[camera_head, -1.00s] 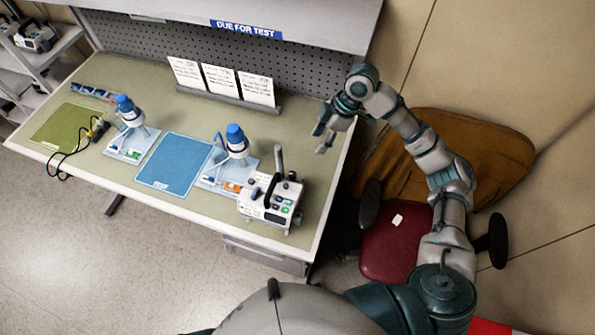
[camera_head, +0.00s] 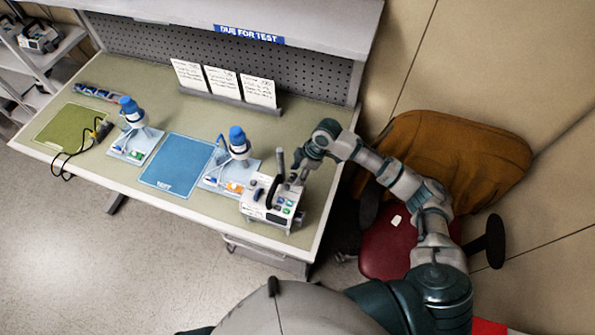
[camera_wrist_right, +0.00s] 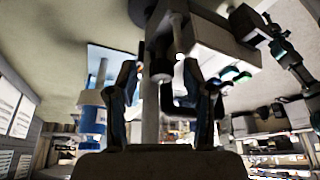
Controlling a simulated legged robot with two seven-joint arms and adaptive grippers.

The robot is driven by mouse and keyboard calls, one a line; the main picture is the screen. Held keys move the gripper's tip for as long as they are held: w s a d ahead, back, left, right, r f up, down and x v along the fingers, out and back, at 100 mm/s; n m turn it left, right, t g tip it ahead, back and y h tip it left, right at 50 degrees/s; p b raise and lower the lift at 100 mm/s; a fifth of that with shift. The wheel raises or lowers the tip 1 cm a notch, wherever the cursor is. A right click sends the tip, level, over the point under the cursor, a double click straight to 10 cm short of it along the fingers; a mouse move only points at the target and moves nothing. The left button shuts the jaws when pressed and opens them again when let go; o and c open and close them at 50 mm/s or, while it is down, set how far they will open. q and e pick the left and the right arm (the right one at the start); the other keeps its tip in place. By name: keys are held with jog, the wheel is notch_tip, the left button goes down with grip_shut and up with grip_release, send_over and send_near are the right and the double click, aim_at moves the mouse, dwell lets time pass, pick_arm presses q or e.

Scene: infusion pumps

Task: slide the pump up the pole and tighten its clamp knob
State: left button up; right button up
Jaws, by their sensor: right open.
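The pump (camera_head: 268,209) is a white box with a dark handle and coloured buttons, standing low at the front right of the bench. A short grey pole (camera_head: 280,162) rises at its back. My right gripper (camera_head: 297,179) is open just right of the pole, above the pump's back edge. In the right wrist view the pump (camera_wrist_right: 222,38) fills the upper right. The pole (camera_wrist_right: 151,108) shows between the spread fingers of my right gripper (camera_wrist_right: 162,88), with a dark cylindrical part, perhaps the clamp knob (camera_wrist_right: 160,66), beside it. Contact cannot be told. My left gripper is out of view.
Two blue-topped devices (camera_head: 238,142) (camera_head: 131,110) stand on pale trays to the left. A blue mat (camera_head: 177,163) and a green mat (camera_head: 72,127) lie on the bench. White cards (camera_head: 223,82) stand behind. A red chair with a brown jacket (camera_head: 460,150) is at the right.

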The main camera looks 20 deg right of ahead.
jog(key=shift+f, duration=0.1)
jog(key=shift+a, duration=0.15)
grip_shut()
jog(key=shift+m, duration=0.3)
jog(key=m, duration=0.1)
jog(key=m+t, duration=0.1)
jog(key=m, duration=0.1)
jog(key=m+t, duration=0.1)
jog(key=shift+s+h, duration=0.25)
jog(key=shift+h, duration=0.15)
jog(key=m, duration=0.2)
jog(key=m+t+h, duration=0.1)
jog(key=m, duration=0.3)
jog(key=shift+s+a, duration=0.15)
jog(key=shift+a, duration=0.1)
jog(key=shift+h, duration=0.3)
